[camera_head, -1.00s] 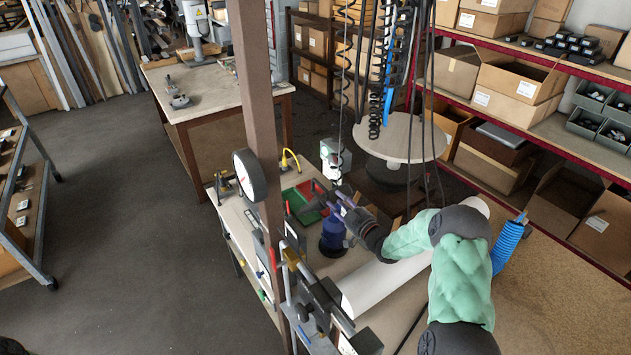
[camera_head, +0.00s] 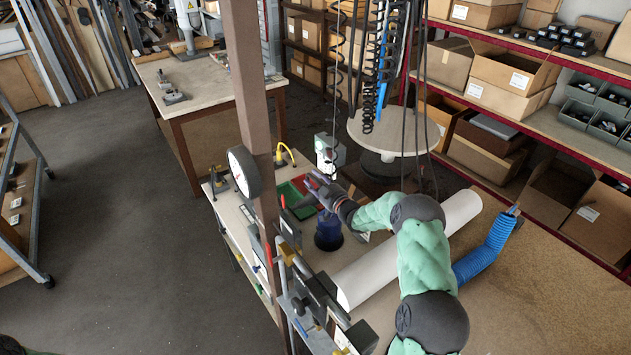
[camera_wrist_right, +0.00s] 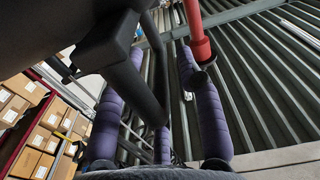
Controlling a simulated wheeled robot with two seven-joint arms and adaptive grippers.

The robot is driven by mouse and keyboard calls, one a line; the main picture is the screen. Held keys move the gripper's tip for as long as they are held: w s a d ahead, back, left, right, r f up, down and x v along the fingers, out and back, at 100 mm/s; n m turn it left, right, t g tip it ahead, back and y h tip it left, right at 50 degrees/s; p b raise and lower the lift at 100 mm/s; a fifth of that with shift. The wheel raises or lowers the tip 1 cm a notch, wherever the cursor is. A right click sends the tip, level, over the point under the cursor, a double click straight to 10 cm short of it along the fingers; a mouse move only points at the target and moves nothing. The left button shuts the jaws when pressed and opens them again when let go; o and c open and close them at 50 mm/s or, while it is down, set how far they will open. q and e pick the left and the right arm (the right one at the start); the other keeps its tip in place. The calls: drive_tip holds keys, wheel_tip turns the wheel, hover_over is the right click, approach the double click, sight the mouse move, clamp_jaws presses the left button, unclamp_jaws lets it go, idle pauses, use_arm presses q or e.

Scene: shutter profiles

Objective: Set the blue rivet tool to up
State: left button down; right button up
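The blue rivet tool (camera_head: 328,231) stands upright on the workbench, showing as a dark blue cylindrical body; its upper part is hidden behind my right gripper. My right gripper (camera_head: 319,186) is over the top of the tool, its dark purple fingers reaching left. In the right wrist view, the purple fingers (camera_wrist_right: 160,120) stand apart. A dark bar runs down between them from a black body at upper left; I cannot tell whether it is touched. My left gripper is not in view.
A brown post with a round gauge (camera_head: 244,172) stands left of the tool. A white roll (camera_head: 410,245) lies to the right. Green and red bins (camera_head: 293,197) sit behind. Coiled cables (camera_head: 372,75) hang above. A red cylinder (camera_wrist_right: 197,40) shows in the wrist view.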

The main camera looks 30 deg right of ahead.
drive_tip(key=shift+c, duration=0.3)
clamp_jaws()
drive_tip(key=shift+r, duration=0.1)
